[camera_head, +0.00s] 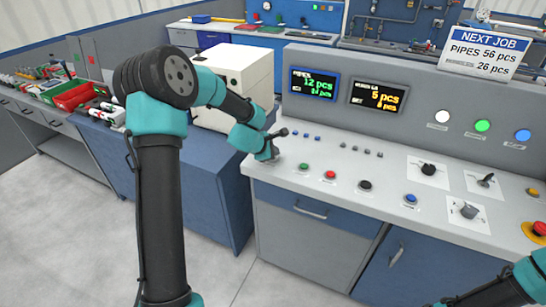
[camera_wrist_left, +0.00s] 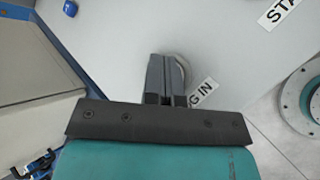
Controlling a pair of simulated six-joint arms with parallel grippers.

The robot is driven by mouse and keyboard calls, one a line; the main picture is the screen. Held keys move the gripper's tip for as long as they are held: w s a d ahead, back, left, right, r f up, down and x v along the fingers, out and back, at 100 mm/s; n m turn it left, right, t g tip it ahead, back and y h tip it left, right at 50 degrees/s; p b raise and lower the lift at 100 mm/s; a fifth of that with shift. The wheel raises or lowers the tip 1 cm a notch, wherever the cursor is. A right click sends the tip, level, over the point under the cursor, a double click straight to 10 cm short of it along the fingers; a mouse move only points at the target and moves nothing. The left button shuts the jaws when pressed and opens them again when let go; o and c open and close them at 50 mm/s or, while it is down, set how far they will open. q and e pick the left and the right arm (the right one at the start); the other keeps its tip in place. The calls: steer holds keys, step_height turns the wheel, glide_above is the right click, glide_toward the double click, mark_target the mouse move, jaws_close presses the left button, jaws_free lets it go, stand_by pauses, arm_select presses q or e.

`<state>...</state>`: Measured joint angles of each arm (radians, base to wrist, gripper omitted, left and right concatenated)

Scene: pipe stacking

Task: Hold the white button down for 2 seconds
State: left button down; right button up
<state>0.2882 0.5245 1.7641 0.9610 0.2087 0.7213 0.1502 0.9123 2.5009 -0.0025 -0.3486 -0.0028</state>
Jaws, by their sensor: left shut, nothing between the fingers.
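My left gripper (camera_head: 269,156) is at the left end of the grey console top, with its fingertips pointing down. In the left wrist view its fingers (camera_wrist_left: 161,76) are shut with nothing between them. They cover most of a pale round part (camera_wrist_left: 181,73) beside a label ending in "G IN". This may be the white button, but too little shows to tell whether it is touched or pressed. In the head view this spot is hidden by the gripper. Part of my right arm shows at the lower right, with its fingertips out of view.
Right of the gripper, a green button (camera_head: 304,166), red button (camera_head: 330,174), black button (camera_head: 365,185) and blue button (camera_head: 410,198) line the console. A white box (camera_head: 236,78) stands behind my left arm. Two displays and a white lamp (camera_head: 442,116) are on the upright panel.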

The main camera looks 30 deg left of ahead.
arm_select(q)
steer(key=shift+r, duration=0.7)
steer(key=shift+r, duration=2.55)
